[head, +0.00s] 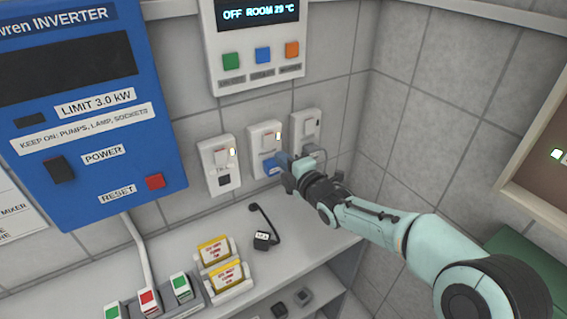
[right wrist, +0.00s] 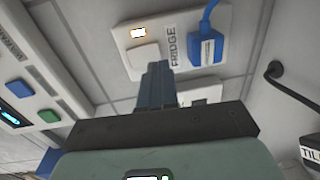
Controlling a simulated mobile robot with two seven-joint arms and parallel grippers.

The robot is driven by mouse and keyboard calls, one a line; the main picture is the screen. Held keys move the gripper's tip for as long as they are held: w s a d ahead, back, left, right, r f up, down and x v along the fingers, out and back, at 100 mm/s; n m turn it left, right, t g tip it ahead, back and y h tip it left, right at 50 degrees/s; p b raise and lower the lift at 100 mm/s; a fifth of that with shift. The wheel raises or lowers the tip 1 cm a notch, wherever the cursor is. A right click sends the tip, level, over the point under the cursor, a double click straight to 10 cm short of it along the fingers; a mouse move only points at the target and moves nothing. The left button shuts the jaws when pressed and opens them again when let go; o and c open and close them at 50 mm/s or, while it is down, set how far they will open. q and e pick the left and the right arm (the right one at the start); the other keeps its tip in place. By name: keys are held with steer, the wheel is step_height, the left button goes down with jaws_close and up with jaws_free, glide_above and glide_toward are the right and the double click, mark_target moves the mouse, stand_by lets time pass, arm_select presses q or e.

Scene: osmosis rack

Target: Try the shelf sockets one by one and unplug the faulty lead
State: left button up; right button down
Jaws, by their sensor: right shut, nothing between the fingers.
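Three white wall sockets stand in a row in the head view: left (head: 218,165), middle (head: 264,138) and right (head: 305,127). The left and middle ones have lit indicators; the right one's looks dark. A blue plug (head: 271,165) sits in the middle socket. In the right wrist view, a socket labelled FRIDGE (right wrist: 172,45) has a lit indicator, a white rocker switch (right wrist: 143,58) and a blue plug (right wrist: 206,48) with a blue lead. My right gripper (head: 289,172) is shut and empty, its fingertips (right wrist: 156,68) close by the rocker; contact is unclear. My left gripper is out of view.
A black plug (head: 263,241) with a short lead lies loose on the shelf (head: 318,240). Yellow-labelled blocks (head: 222,262) and several coloured switches stand at the front left. The blue inverter (head: 85,110) and a panel reading OFF ROOM 29 °C (head: 256,45) hang on the wall.

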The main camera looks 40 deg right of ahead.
steer(key=s+a+f, duration=0.1)
steer(key=s, duration=0.8)
steer(key=shift+s+b, duration=0.35)
steer(key=shift+b, duration=0.1)
steer(key=shift+f, duration=0.15)
